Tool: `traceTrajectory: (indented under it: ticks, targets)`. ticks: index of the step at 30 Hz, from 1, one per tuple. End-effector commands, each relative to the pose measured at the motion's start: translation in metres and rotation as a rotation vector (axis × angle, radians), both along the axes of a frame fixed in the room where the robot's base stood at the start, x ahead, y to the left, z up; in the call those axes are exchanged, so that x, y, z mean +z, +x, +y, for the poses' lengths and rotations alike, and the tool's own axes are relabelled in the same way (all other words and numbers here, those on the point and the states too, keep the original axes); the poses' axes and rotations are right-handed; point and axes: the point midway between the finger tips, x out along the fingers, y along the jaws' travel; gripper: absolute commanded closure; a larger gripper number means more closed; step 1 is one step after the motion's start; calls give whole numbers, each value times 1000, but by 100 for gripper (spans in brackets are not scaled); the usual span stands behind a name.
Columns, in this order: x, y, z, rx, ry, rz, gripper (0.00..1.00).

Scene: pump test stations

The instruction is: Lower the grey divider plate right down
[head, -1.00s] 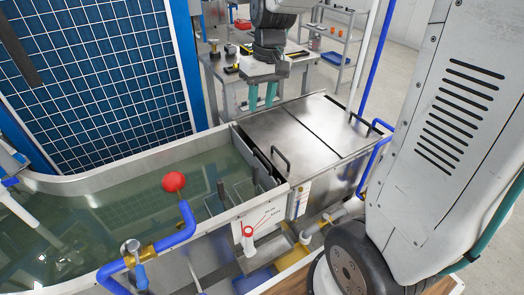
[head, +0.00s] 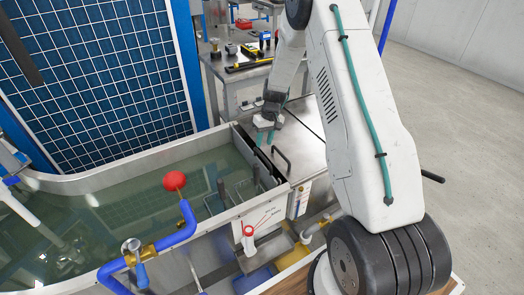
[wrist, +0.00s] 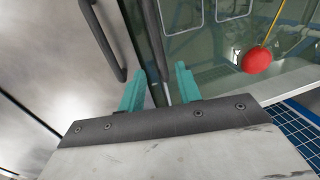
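The grey divider plate (head: 266,176) stands in the tank at the edge of the steel cover, at the right end of the water. Its lower part is hard to make out through the water. My gripper (head: 264,137) is above the far end of the plate, fingers pointing down. In the wrist view the two teal fingers (wrist: 160,88) are apart. A thin dark grey upright edge (wrist: 156,45), apparently the plate's, shows in line with the gap between them. I cannot tell whether the fingers touch it.
The steel cover (head: 305,150) with a dark bar handle (head: 281,158) lies right of the plate. A red ball (head: 174,181) stands above the tank's front, near a blue pipe (head: 178,236). A workbench (head: 236,75) with tools stands behind.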

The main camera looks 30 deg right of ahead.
Motion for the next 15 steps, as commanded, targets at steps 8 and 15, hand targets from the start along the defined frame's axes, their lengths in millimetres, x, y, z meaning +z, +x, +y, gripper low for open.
traceTrajectory:
  ticks: [8,15]
  targets:
    - [-42,0,9,2,1,3,66]
    - [-53,0,11,1,0,1,66]
